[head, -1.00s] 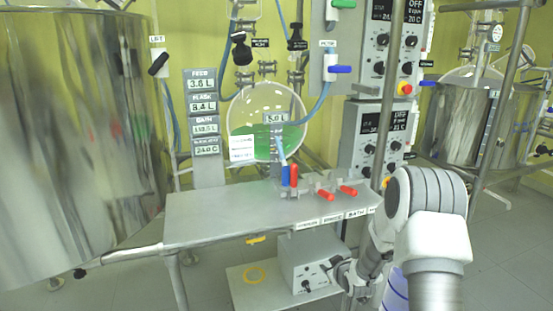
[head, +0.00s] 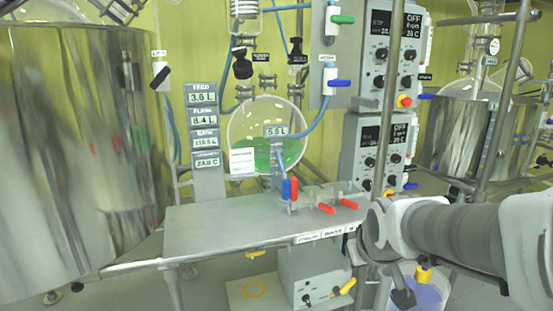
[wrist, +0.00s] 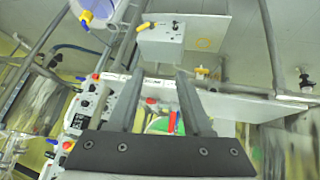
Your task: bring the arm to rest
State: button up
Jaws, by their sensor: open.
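My arm (head: 455,232) reaches in from the right edge of the head view, roughly level, with its wrist near the right end of the grey bench (head: 215,232). In the wrist view my gripper (wrist: 160,72) is open, with two dark fingers apart and nothing between them. In the head view the fingers are mostly hidden, and I cannot make them out clearly. Beyond the fingers the wrist view shows the bench edge, red and blue handles and a grey box (wrist: 162,42), turned about upside down.
A large steel vessel (head: 75,150) fills the left. A round flask (head: 240,125) with green liquid stands behind the bench. Control panels (head: 375,150) and metal posts are close behind my wrist. A bluish bucket (head: 430,292) stands below my arm. Another vessel (head: 465,135) is at right.

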jog(key=s+a+r+m+g, duration=0.2)
jog(key=s, duration=1.4)
notch_tip(320, 180, up, 24)
jog(key=s+p, duration=0.1)
jog(key=p, duration=2.3)
jog(key=shift+y, duration=0.4)
